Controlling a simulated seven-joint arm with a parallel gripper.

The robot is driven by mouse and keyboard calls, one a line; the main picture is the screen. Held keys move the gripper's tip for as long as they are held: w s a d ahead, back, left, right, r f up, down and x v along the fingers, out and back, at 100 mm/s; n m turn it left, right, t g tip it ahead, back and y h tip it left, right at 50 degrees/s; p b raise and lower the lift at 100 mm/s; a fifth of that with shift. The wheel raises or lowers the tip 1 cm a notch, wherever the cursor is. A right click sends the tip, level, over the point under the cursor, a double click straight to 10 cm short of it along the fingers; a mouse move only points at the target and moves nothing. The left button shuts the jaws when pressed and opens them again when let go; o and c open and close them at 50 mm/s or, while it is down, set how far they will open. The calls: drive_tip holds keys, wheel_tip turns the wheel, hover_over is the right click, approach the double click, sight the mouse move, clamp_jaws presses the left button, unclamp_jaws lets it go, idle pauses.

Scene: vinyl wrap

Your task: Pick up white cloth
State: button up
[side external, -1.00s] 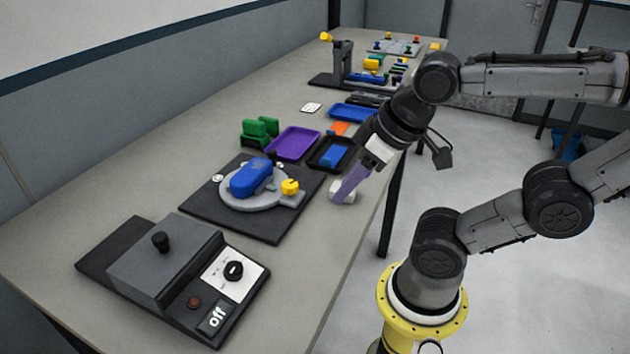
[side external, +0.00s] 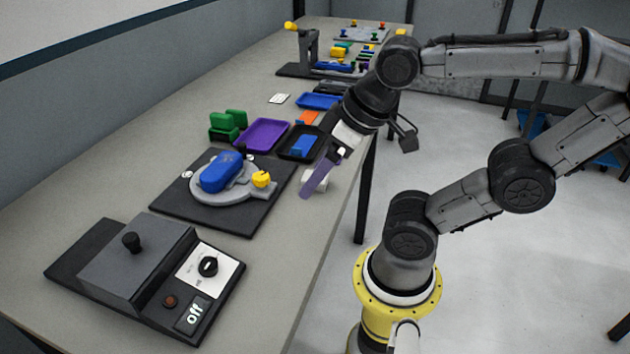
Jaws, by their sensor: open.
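The white cloth (side external: 321,183) shows as a small white bundle at the table's right edge, in the side external view. My gripper's purple finger (side external: 309,188) crosses in front of it and hides part of it. My gripper is open, tilted, and points down and to the left. Its fingertip is just left of and below the cloth in the picture. The second finger cannot be made out clearly. I cannot tell whether a finger touches the cloth.
A black plate (side external: 232,224) with a blue block and yellow knob lies left of the cloth. A black tray (side external: 287,154), purple tray (side external: 262,134) and green blocks (side external: 228,125) stand behind. A dark box with a dial (side external: 208,266) is in front. The table front right is clear.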

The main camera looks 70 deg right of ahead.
drive_tip(key=shift+o, duration=1)
drive_tip(key=w+d+r+m+g, duration=0.1)
drive_tip(key=w+d+m+g, duration=0.1)
drive_tip(key=w+d+m, duration=0.35)
drive_tip(key=w+d+r+m+g, duration=0.1)
drive_tip(key=w+d+m+g, duration=0.1)
drive_tip(key=d+m, duration=0.55)
drive_tip(key=d+f+m, duration=0.1)
drive_tip(key=f, duration=0.3)
drive_tip(key=d+f+m+g, duration=0.1)
drive_tip(key=d+f, duration=0.1)
drive_tip(key=f, duration=0.2)
drive_tip(key=d+f+m, duration=0.2)
drive_tip(key=f, duration=0.1)
drive_tip(key=shift+s+d+f+g, duration=0.15)
drive_tip(key=shift+s+f+g, duration=0.15)
drive_tip(key=shift+s+f, duration=0.1)
drive_tip(key=shift+w+d+f, duration=0.15)
drive_tip(key=shift+f, duration=2.55)
